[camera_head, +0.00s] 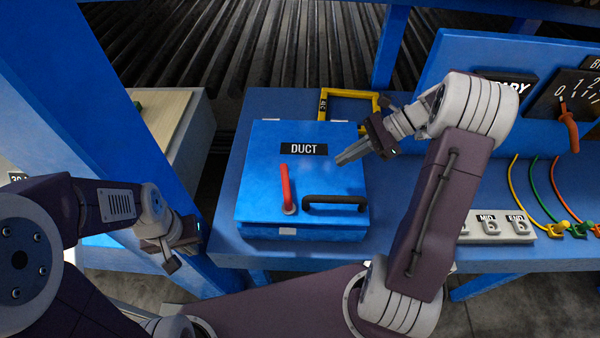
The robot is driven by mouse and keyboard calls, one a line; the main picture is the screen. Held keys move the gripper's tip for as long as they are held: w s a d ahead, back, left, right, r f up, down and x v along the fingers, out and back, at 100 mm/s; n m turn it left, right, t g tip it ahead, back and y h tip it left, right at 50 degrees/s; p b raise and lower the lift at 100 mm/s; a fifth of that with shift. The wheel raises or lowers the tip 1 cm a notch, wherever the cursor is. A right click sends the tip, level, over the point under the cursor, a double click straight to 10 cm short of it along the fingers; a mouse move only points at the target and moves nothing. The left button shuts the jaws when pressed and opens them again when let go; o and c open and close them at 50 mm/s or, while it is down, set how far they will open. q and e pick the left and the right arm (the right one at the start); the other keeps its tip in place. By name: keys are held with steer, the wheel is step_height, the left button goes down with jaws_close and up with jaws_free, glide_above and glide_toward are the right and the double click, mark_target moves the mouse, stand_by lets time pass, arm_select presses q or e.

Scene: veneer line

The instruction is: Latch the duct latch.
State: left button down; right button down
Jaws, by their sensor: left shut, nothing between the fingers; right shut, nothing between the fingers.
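The blue duct box (262,182) stands on the blue bench, with a black label reading DUCT (304,149) on its lid. A red latch lever (286,188) is on the lid's left part, its long arm pointing away from me toward the label. A black bar handle (335,201) lies to its right near the lid's front edge. My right gripper (342,159) is shut and empty over the lid's right part, apart from the lever and the handle. My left gripper (171,265) is shut and empty, low to the left of the bench and away from the box.
A yellow frame (346,92) stands behind the box. A blue panel with an orange-handled lever (569,127) is at the right. Colored cables (531,199) and grey number blocks (491,224) lie on the bench's right side. A blue post (120,110) rises at the left.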

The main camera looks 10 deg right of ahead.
steer(key=x, duration=0.9)
steer(key=shift+w+a+p, duration=0.1)
steer(key=shift+a+p, duration=0.1)
steer(key=shift+p, duration=0.15)
steer(key=a, duration=0.1)
steer(key=a+p, duration=0.1)
steer(key=a, duration=0.1)
steer(key=shift+w+a+r, duration=0.2)
steer(key=shift+a, duration=0.4)
